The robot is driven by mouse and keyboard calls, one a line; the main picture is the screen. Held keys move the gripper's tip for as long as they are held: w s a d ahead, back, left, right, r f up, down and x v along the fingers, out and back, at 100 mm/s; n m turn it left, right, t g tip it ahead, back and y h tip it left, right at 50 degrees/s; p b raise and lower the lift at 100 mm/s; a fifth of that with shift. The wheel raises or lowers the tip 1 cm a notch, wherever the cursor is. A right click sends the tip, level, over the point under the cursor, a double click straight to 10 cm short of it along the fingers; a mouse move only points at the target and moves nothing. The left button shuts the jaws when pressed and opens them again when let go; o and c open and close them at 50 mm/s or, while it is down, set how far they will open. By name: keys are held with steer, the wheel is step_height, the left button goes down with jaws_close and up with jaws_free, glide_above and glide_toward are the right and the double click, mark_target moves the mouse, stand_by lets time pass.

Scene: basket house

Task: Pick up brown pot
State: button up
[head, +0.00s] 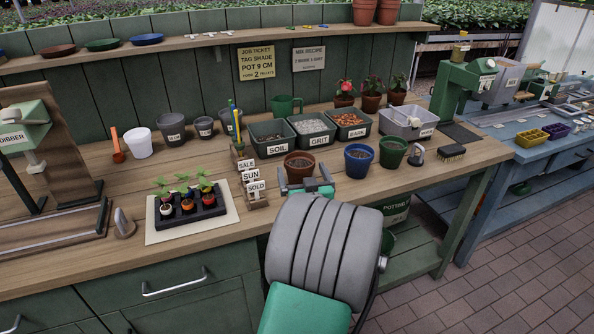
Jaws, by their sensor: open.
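The brown pot (300,164) stands upright on the wooden bench, filled with dark soil. My gripper (305,182) is low at the near side of this pot, with one finger at its left and one at its right. The gripper is open. My own arm hides part of the bench in front, and the gripper covers the pot's lower part. I cannot tell whether the fingers touch the pot.
A blue pot (358,161) and a green pot (392,152) stand to the right. Label holders (255,190) stand close at the left. Bins of soil, grit and bark (350,125) line the back. A seedling tray (190,222) lies at the left front.

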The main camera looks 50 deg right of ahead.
mark_target(297, 156)
steer(key=x, duration=0.4)
steer(key=shift+r+p, duration=0.15)
steer(key=shift+p, duration=0.15)
steer(key=shift+s, duration=0.1)
steer(key=shift+c, duration=0.6)
steer(key=c, duration=1.3)
